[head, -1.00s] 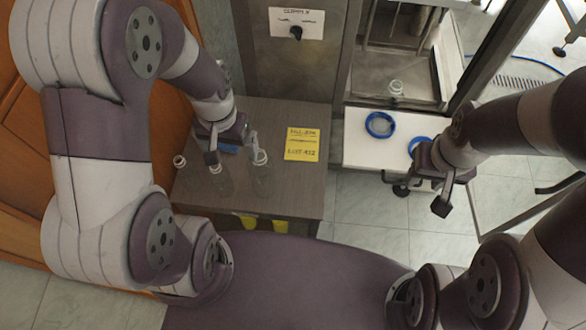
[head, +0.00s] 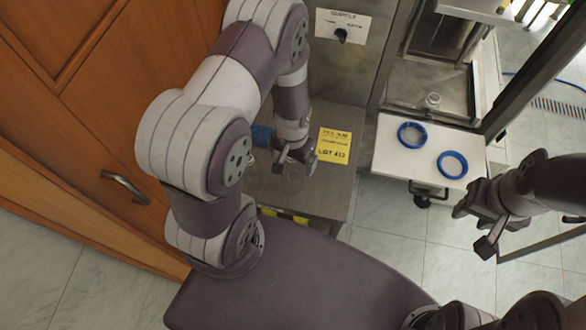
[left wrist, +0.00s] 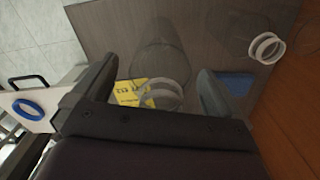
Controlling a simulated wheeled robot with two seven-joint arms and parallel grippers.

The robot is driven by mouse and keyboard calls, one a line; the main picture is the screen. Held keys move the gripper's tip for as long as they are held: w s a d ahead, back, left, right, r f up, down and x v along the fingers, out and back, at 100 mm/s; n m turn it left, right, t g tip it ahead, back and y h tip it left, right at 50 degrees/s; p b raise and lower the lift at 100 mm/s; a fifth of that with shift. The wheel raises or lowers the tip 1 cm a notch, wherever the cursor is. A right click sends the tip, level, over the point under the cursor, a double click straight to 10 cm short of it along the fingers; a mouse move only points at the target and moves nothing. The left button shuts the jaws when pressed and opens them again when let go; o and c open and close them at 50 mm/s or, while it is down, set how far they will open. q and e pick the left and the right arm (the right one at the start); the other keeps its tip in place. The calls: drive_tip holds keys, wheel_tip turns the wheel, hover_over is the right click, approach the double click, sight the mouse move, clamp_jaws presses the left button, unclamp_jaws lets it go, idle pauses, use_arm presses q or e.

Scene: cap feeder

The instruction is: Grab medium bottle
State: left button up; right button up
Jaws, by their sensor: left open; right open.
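My left gripper (head: 294,160) is over the small grey-brown table beside the yellow card. In the left wrist view its open fingers (left wrist: 158,88) stand on either side of a clear bottle (left wrist: 160,55) with a white ring at its neck. I cannot tell whether the fingers touch it. A second clear bottle (left wrist: 266,47) with a white neck ring stands outside the fingers, to the right. In the head view the bottles are faint and partly hidden by my left arm. Which bottle is the medium one is unclear. My right gripper (head: 475,228) is open and empty, below the white shelf.
The yellow card (head: 333,146) lies on the table (head: 318,205). A blue item (head: 262,135) is next to my left arm. Two blue rings (head: 411,135) lie on the white shelf (head: 388,165). A small clear item (head: 432,101) stands in the machine opening. A wooden cabinet (head: 120,110) borders the left.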

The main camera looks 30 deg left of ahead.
use_arm(q)
drive_tip(key=shift+f, duration=0.2)
drive_tip(key=c, duration=1.4)
drive_tip(key=shift+r, duration=0.15)
